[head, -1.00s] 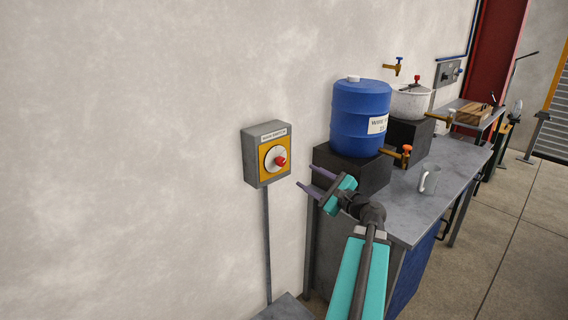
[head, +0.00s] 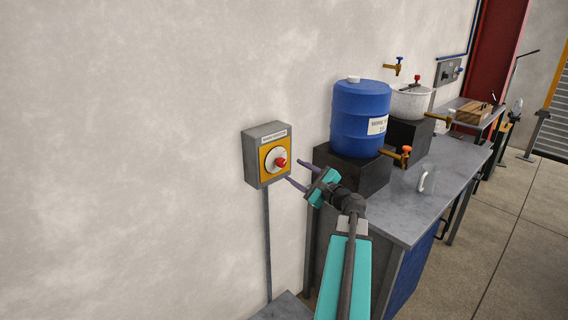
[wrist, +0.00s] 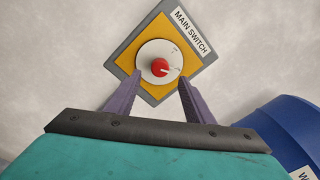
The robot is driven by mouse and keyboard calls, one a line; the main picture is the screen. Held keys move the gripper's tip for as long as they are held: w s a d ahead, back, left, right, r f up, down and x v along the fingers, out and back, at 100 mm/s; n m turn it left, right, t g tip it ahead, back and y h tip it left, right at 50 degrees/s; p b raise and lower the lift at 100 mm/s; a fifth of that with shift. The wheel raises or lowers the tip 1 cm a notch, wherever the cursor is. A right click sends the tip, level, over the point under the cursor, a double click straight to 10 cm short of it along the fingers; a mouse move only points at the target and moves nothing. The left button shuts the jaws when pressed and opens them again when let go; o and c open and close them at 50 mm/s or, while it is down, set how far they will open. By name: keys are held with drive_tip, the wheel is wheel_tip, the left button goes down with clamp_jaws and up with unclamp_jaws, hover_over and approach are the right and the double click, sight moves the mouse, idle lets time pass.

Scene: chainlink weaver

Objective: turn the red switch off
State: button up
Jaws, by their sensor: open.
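The main switch box (head: 250,163) is grey with a yellow face and hangs on the wall. A white round dial with a red knob (head: 281,162) sits on its face. In the wrist view the box appears turned like a diamond, with the red knob (wrist: 160,67) near the middle. My gripper (head: 294,172) is open and empty, with its fingers just right of the box. In the wrist view the two purple fingertips (wrist: 160,77) point at the dial, one on each side of the knob. I cannot tell how far they are from it.
A blue barrel (head: 359,118) with an orange-handled tap stands on a black block on the grey table (head: 398,207), right of my gripper. The wall left of the box is bare.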

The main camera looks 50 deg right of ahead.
sight(283, 163)
drive_tip(key=shift+w+d+p, duration=0.25)
drive_tip(key=shift+w+p, duration=0.35)
drive_tip(key=shift+w, duration=1.25)
drive_tip(key=shift+w+d+p, duration=0.2)
drive_tip(key=shift+w+p, duration=0.35)
drive_tip(key=shift+w, duration=1.3)
drive_tip(key=c, duration=1)
